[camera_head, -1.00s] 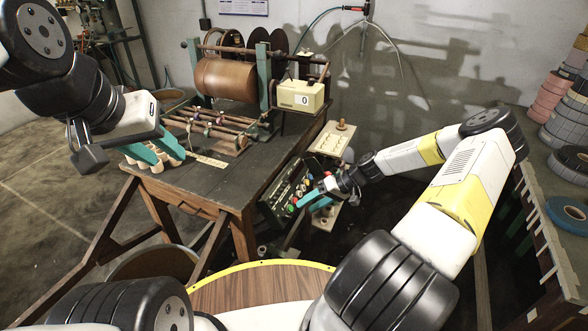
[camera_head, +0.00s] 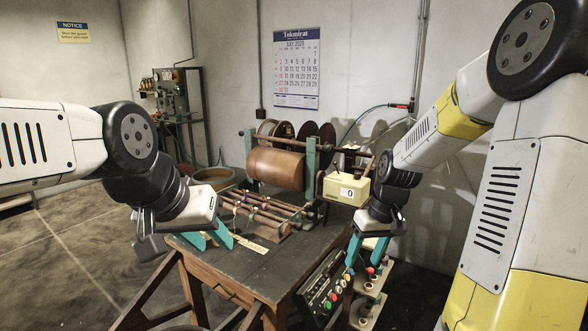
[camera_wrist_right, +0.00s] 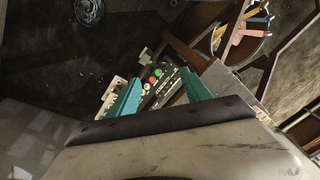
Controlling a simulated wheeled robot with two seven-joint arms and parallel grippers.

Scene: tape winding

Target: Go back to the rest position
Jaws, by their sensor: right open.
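My left gripper (camera_head: 208,242) hangs over the left part of the workbench (camera_head: 250,275). Its two teal fingers are apart with nothing visible between them. My right gripper (camera_head: 364,262) points down in front of the yellowish counter box (camera_head: 346,190), which reads 0. Its teal fingers are apart and empty; they show in the right wrist view too (camera_wrist_right: 160,88). The control panel (camera_head: 322,292) with coloured buttons lies below and beyond those fingers in the right wrist view. I cannot tell the exact gap between fingers and panel.
The winding machine's brown drum (camera_head: 275,168) and a rack of rods (camera_head: 255,213) stand on the bench between my arms. A calendar (camera_head: 297,68) hangs on the back wall. A shelf-like stand (camera_head: 368,300) is close below my right gripper. Open floor (camera_head: 60,260) lies left.

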